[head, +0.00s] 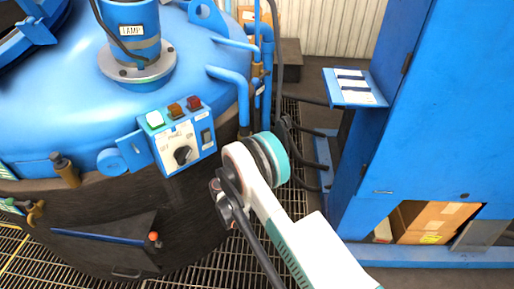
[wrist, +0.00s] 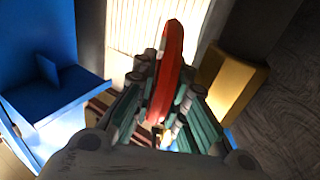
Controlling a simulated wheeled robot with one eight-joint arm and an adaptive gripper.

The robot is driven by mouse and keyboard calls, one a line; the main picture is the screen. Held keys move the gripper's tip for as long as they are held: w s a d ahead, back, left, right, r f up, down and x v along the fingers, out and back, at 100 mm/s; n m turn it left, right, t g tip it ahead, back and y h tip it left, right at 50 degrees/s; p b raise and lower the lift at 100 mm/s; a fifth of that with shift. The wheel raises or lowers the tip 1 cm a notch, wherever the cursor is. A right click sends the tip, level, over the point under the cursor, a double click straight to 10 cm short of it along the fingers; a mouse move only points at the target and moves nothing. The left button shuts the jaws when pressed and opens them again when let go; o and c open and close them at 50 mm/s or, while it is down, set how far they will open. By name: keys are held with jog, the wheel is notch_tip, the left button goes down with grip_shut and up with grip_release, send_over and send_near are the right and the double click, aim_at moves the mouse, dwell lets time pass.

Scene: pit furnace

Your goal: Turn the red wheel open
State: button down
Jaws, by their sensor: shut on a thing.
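The red wheel (wrist: 169,58) shows nearly edge-on in the middle of the wrist view, as a tall narrow red rim. My gripper (wrist: 163,98) has its fingers on both sides of the rim and is shut on it. The wheel's hub and stem are hidden behind the fingers. In the head view my arm reaches in from the lower right to beside the blue furnace (head: 120,100). The gripper fingers and the wheel are hidden there behind my arm's wrist.
A control box (head: 180,140) with coloured buttons and a black knob sits on the furnace, just left of my arm. Blue pipes (head: 235,75) run close behind. A tall blue cabinet (head: 420,120) stands at the right, with a cardboard box (head: 430,220) in its lower opening.

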jog(key=c, duration=1.6)
grip_release()
jog(key=shift+a, duration=0.1)
jog(key=v, duration=1.1)
jog(key=shift+s, duration=0.4)
jog(key=shift+a, duration=0.15)
